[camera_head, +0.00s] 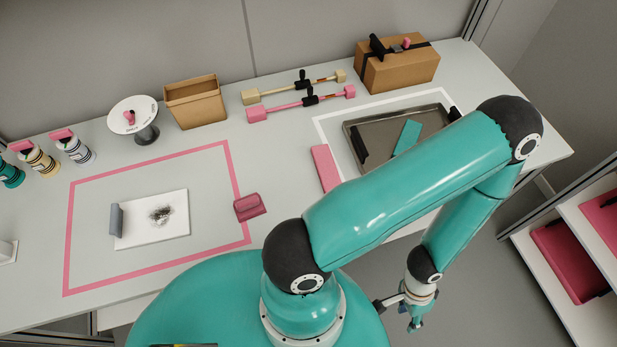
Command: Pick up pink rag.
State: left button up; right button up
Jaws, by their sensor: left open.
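A flat pink strip, looking like a folded pink rag (325,168), lies on the white table (285,150) at the left edge of a white outline. A second, darker pink piece (250,206) lies farther left on a pink outline; I cannot tell if it is cloth. My left gripper (412,322) is open, low beyond the table's front edge, apart from both pink pieces. Its arm bends up over the table's right part and hides part of the tray. My right gripper is not in view.
A metal tray (375,172) holds a teal strip (407,138). A white board (180,227) with a dark pile sits inside the pink outline. Boxes, a round stand (135,115) and pink and beige bars line the back. A shelf with pink trays stands at right.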

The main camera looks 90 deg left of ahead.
aim_at(252, 206)
jog(key=u, duration=0.5)
jog(key=k, duration=0.95)
jog(key=u, duration=0.5)
